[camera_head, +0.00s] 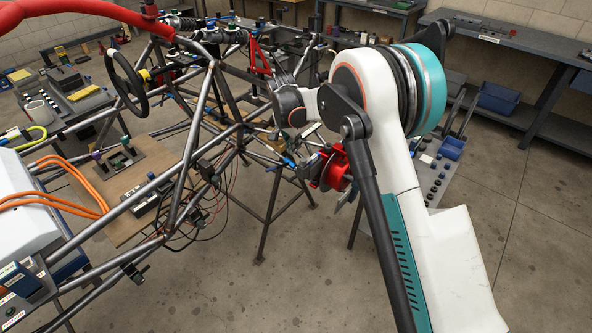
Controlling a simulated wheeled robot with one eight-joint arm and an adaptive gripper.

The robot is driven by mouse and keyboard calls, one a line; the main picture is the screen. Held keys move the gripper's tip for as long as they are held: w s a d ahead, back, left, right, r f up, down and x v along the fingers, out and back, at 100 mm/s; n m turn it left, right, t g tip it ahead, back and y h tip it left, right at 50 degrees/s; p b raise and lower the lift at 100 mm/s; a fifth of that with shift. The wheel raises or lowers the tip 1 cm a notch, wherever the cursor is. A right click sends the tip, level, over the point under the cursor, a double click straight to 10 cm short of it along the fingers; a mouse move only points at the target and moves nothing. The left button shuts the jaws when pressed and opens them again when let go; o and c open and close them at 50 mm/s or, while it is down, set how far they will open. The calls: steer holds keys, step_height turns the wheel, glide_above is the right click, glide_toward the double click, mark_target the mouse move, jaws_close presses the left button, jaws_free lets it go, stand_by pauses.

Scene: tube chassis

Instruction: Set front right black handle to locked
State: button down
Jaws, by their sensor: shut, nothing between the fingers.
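The tube chassis (191,170) stands at the left and middle, made of grey metal tubes. I cannot pick out the front right black handle for certain, and its setting cannot be read. My arm fills the right of the view and bends over toward the chassis. Its dark wrist part is beside the front tubes, above a red disc-shaped part (335,170). The fingers of my gripper cannot be made out; the arm and the crowded chassis parts hide that area.
A black steering wheel (127,82) and red padded tube (82,8) are at the left. Orange cables (72,168) run over a wooden board (110,215). Loose wires hang from a tube. Benches (505,52) and a blue bin (498,98) stand behind. Bare floor (300,285) lies in front.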

steer(key=f, duration=0.1)
steer(key=b, duration=0.5)
glide_above(294, 177)
steer(key=f, duration=1.2)
steer(key=shift+s+d+f, duration=0.1)
steer(key=shift+d+f, duration=0.05)
steer(key=shift+d, duration=0.1)
steer(key=shift+a+f, duration=0.15)
steer(key=shift+f, duration=0.5)
